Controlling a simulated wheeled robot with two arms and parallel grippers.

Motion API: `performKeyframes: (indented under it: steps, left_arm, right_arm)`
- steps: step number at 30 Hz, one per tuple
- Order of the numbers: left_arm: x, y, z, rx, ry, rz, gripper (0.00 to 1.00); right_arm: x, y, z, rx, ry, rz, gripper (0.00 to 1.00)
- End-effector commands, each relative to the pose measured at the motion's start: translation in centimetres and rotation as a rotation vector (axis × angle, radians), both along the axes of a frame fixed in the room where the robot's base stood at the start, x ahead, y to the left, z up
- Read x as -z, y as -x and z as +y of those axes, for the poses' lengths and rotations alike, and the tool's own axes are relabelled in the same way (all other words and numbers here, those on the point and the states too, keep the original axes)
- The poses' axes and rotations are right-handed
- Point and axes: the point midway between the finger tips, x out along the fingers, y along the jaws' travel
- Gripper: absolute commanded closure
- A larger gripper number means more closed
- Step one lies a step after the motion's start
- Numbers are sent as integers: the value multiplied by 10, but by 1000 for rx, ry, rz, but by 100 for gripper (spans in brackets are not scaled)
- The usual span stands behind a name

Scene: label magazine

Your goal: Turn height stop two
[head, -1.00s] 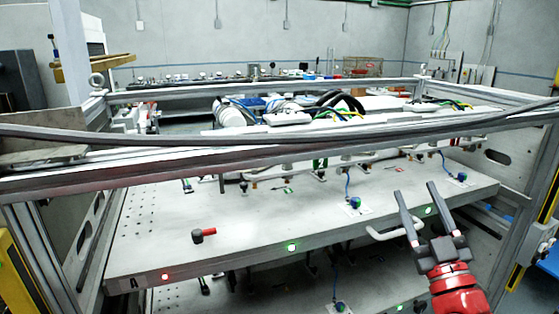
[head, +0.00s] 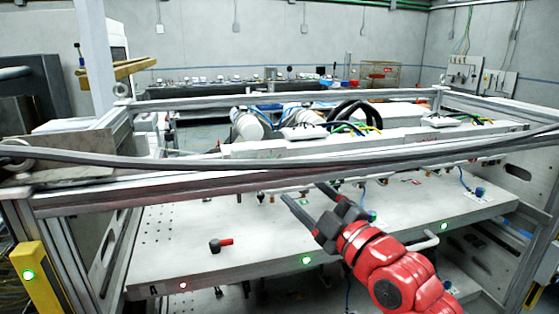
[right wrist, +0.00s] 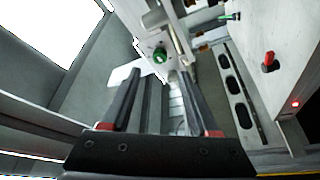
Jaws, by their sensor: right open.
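My right gripper (head: 303,194) is open and empty over the middle of the white plate (head: 270,240), its fingers pointing to the far left. In the right wrist view, its fingers (right wrist: 158,74) spread apart, and a green knob (right wrist: 160,55) shows between and beyond their tips; I cannot tell the distance. A red-and-black handle (head: 221,245) stands on the plate at the left front, apart from the gripper. Which part is height stop two I cannot tell. My left gripper is not in view.
A metal frame bar (head: 300,177) runs across above the plate. A white beam (head: 380,135) with hoses and cables lies behind it. A bent handle (head: 425,243) is at the front right. Red (head: 183,285) and green (head: 306,261) lights sit on the front edge.

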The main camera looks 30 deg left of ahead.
Motion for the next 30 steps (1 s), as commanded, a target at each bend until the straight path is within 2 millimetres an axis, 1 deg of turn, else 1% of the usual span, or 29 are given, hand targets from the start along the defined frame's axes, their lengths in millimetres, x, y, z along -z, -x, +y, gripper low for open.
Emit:
performKeyframes:
  steps: [1,3,6,9,14,22,23,24,29,30]
  left_arm:
    - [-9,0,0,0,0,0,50]
    - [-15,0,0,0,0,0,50]
    - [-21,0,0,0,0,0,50]
    - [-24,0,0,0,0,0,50]
    - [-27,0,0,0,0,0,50]
    - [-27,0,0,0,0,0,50]
    - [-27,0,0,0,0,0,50]
    - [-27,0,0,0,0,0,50]
    - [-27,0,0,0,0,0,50]
    - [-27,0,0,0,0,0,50]
  right_arm:
    - [-6,-4,12,-3,2,5,39]
    - [-9,-9,26,-4,2,4,39]
    - [-12,-16,42,-2,1,3,39]
    - [-14,-20,53,-1,1,2,39]
    - [-14,-25,62,1,-1,2,39]
    - [-14,-25,63,2,-2,1,39]
    - [-14,-25,63,2,-2,1,41]
    - [-14,-25,63,2,-2,1,48]
    - [-14,-25,63,1,-1,1,77]
    - [-14,-25,63,1,-1,1,84]
